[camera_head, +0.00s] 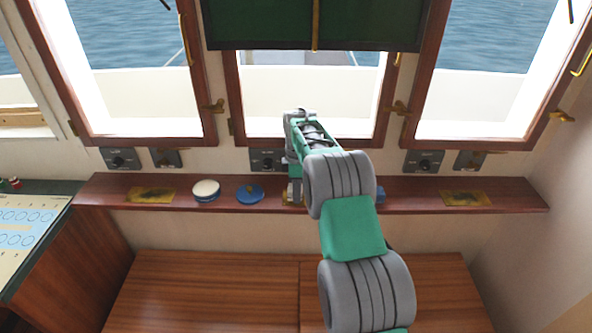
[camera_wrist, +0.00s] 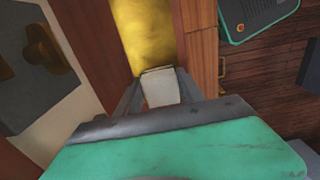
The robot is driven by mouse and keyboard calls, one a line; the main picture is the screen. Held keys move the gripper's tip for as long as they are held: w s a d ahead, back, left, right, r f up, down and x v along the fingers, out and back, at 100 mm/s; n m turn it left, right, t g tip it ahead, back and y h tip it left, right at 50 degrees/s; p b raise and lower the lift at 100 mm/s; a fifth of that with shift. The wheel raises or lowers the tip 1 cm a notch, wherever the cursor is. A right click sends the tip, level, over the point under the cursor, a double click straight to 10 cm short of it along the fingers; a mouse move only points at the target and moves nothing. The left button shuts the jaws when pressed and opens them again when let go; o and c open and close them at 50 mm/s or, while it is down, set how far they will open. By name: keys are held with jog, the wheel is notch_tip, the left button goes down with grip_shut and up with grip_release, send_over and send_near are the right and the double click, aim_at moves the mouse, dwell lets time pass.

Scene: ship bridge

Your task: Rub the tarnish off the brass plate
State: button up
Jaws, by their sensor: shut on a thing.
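My gripper (camera_wrist: 160,90) is shut on a pale, whitish pad (camera_wrist: 161,86). The pad's far edge is over or against the near end of a brass plate (camera_wrist: 147,34); I cannot tell whether they touch. That plate looks yellow with faint darker mottling in the wrist view. In the head view my gripper (camera_head: 295,190) points down at the middle of the shelf, and only a sliver of the plate shows beside it. Two more brass plates with dark patches lie on the shelf, one at the left (camera_head: 137,196) and one at the right (camera_head: 482,198).
The narrow wooden shelf (camera_head: 410,197) runs under the windows. A tin with whitish contents (camera_head: 206,189) and a blue lid (camera_head: 250,194) stand left of my gripper. A blue object (camera_head: 380,194) is partly hidden behind my arm. Switch boxes (camera_head: 424,162) line the wall above.

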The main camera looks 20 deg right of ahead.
notch_tip(320, 180, up, 3)
jog(key=shift+r+p, duration=0.1)
jog(key=shift+p, duration=0.3)
jog(key=shift+w+r+p, duration=0.1)
jog(key=shift+r+p, duration=0.35)
jog(key=shift+r, duration=0.2)
jog(key=shift+r+p, duration=0.85)
jog(key=shift+r, duration=0.7)
jog(key=shift+r, duration=0.1)
